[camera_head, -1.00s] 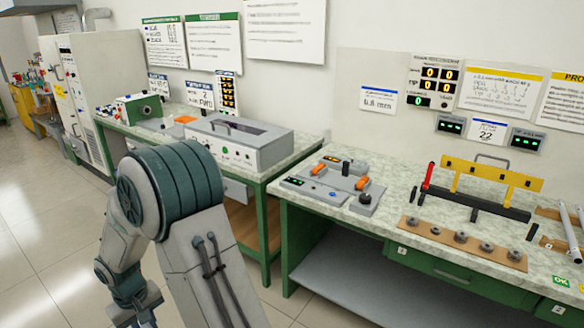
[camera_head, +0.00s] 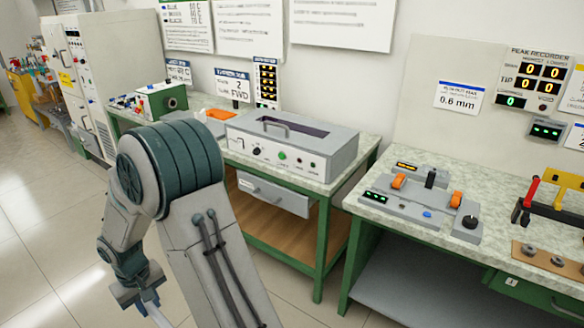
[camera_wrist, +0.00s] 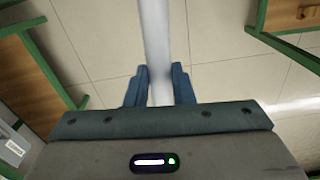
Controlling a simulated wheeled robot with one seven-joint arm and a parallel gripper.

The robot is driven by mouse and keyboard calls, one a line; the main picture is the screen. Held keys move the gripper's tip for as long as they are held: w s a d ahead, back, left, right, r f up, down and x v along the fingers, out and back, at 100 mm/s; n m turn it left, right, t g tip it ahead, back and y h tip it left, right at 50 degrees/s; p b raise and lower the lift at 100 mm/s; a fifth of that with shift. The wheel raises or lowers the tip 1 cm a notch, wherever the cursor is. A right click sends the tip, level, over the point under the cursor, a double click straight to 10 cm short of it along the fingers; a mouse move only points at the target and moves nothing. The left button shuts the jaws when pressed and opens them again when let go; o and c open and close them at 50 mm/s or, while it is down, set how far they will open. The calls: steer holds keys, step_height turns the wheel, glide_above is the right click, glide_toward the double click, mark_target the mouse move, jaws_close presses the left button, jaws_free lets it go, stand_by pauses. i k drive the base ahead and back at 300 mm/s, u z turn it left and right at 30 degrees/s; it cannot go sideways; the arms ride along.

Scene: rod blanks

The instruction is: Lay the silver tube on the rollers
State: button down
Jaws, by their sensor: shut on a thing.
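The silver tube (camera_wrist: 155,35) is a long, pale, straight rod between the blue fingers of my gripper (camera_wrist: 159,78) in the wrist view. My gripper is shut on it, and the tube runs away past the top edge, above the tiled floor. In the head view my gripper (camera_head: 137,294) hangs low at the left, clear of the benches, and a short piece of the tube (camera_head: 156,314) shows below it before the frame cuts it off. I cannot make out any rollers in the current views.
A green-framed bench bears a grey box with a dark top window (camera_head: 290,138). Open floor lies at left.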

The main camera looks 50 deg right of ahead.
mark_target(426, 187)
steer(key=i, duration=1.15)
steer(key=z, duration=3.45)
